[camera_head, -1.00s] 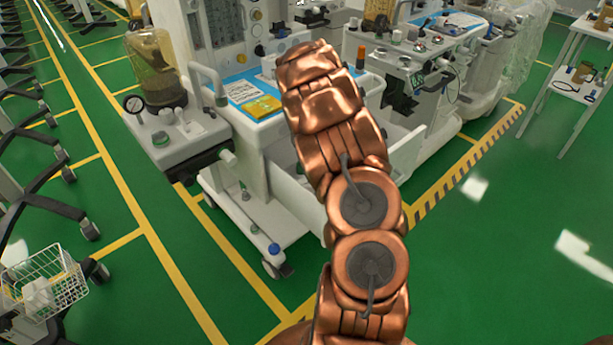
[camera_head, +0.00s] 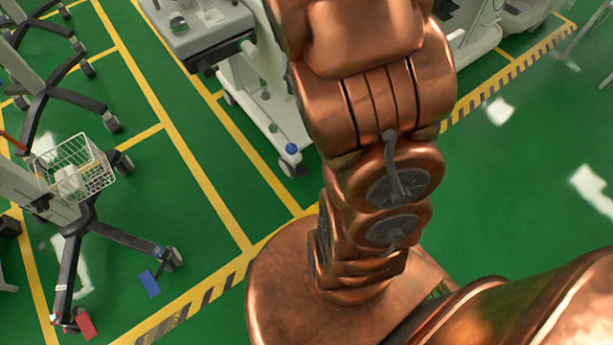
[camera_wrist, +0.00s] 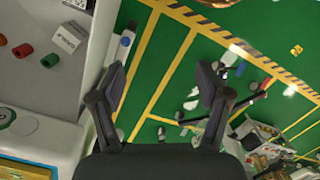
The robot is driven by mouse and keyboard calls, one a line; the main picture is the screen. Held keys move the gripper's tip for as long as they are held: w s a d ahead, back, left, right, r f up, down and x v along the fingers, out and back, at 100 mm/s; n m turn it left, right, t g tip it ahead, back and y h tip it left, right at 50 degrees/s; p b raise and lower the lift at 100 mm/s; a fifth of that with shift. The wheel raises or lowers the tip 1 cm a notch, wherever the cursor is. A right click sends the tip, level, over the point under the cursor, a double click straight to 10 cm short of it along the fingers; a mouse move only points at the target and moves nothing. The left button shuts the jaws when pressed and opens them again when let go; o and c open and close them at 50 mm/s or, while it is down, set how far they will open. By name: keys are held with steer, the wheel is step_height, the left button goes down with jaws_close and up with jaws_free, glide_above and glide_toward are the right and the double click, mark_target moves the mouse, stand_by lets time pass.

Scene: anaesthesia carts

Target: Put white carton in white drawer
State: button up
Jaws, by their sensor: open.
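In the wrist view, my gripper (camera_wrist: 163,80) is open and empty, its two dark fingers wide apart above the green floor. A small white carton (camera_wrist: 68,38) with dark printing lies to its left on a grey surface (camera_wrist: 40,85). That surface has a raised white edge (camera_wrist: 100,45). I cannot tell whether it is the white drawer's inside or a tray. The gripper is apart from the carton. In the head view, my gripper is out of frame. The white cart (camera_head: 268,105) is partly hidden by my arm, and no drawer is clearly visible there.
Red (camera_wrist: 22,51) and green (camera_wrist: 50,60) cylinders lie near the carton. A wire basket (camera_head: 100,172) holding a white item stands on a wheeled stand at left. A blue box (camera_head: 150,283) and a red box (camera_head: 85,325) lie on the floor. Green floor is clear between stand and cart.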

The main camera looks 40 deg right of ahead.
steer(key=s+a+r+m, duration=0.1)
steer(key=s+a+m, duration=0.1)
steer(key=s+a, duration=0.6)
steer(key=s+a+m+g, duration=0.1)
steer(key=s+a+m, duration=0.2)
steer(key=s+a, duration=0.5)
steer(key=s, duration=0.6)
steer(key=shift+r, duration=0.4)
steer(key=shift+w, duration=0.1)
